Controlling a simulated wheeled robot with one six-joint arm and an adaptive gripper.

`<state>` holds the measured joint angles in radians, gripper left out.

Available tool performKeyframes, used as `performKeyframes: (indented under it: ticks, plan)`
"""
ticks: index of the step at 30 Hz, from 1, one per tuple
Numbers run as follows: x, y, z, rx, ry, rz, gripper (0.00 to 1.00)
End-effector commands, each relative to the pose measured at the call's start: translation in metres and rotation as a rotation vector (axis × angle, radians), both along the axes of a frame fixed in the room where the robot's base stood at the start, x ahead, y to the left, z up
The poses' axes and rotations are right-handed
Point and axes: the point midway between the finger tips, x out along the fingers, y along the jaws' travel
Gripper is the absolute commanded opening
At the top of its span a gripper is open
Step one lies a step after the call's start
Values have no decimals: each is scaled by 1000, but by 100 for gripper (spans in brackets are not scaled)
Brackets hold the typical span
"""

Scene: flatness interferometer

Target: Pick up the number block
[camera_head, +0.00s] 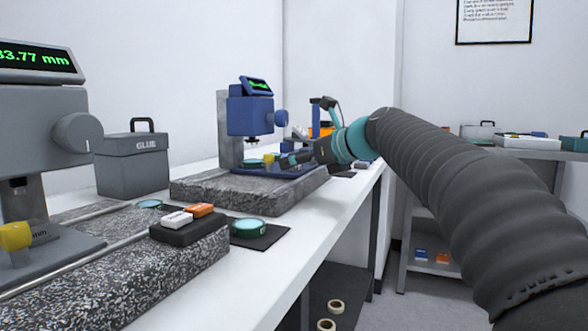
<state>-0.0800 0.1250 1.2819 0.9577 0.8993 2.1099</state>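No block with a readable number shows, and I cannot tell which thing is the number block. A white block (177,219) with small unreadable markings and an orange block (201,210) lie side by side on a dark pad (188,234) on the near speckled granite slab. My gripper (285,161) is far off, low at the right side of the blue instrument (250,115), close to its stage and a yellow knob (268,159). The fingers are small and partly hidden, so I cannot tell whether they are open or hold anything.
A grey instrument (40,130) stands at the left, reading "83.77 mm". A grey glue box (132,165) stands behind. A green-rimmed disc (247,228) lies on a black mat. The white bench (300,240) is clear along its front edge. A shelf unit (425,245) stands at the right.

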Motion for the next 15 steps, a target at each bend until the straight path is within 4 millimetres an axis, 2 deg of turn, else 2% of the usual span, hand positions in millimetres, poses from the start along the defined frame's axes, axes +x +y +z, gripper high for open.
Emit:
performKeyframes:
  ticks: [3,9,11,15]
  plan:
    - [6,8,-4,-1,-1,2,80]
    - [7,8,-3,-2,-2,0,80]
    - [7,8,-4,-2,-2,0,68]
    - [7,8,-4,-2,-2,0,33]
